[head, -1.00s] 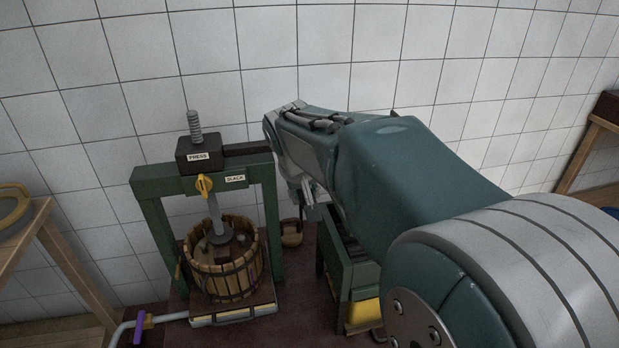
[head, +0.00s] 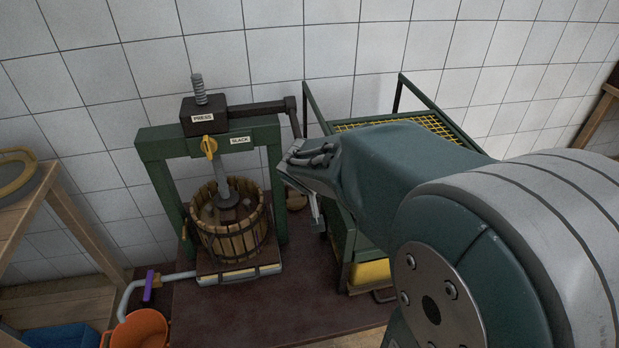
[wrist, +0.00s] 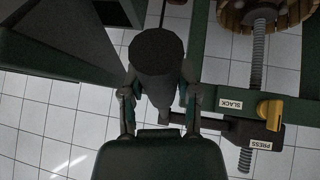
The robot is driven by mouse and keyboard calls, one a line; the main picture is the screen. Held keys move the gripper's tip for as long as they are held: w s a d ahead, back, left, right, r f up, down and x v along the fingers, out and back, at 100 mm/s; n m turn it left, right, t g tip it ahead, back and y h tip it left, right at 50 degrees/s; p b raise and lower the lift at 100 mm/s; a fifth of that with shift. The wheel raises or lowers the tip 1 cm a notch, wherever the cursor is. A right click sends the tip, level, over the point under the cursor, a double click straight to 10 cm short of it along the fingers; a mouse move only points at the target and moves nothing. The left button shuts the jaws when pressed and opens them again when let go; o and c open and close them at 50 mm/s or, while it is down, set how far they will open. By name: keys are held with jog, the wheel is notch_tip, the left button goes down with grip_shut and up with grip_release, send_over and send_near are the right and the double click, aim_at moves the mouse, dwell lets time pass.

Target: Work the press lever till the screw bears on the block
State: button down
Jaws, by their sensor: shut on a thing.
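The green press frame (head: 160,155) stands at left with its screw (head: 199,88) upright through the dark PRESS head (head: 203,116). The dark lever (head: 258,107) runs right from the head, and its end bends down towards my gripper. In the wrist view my gripper (wrist: 159,72) is shut on the dark lever handle (wrist: 157,48), one finger on each side. The yellow pointer (head: 209,147) is beside the SLACK label (head: 240,140). The screw's lower end goes into the slatted wooden basket (head: 232,240). I cannot tell whether it touches the block there.
A green cart (head: 440,122) with yellow mesh stands behind and right of the press, close to my arm. An orange bucket (head: 140,330) and a pipe with a purple tap (head: 149,287) are at front left. A wooden table (head: 40,205) stands at far left.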

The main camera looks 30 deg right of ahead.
jog(key=shift+s+f, duration=0.1)
jog(key=shift+f, duration=0.25)
jog(key=shift+c, duration=1.7)
grip_release()
jog(key=shift+r, duration=0.1)
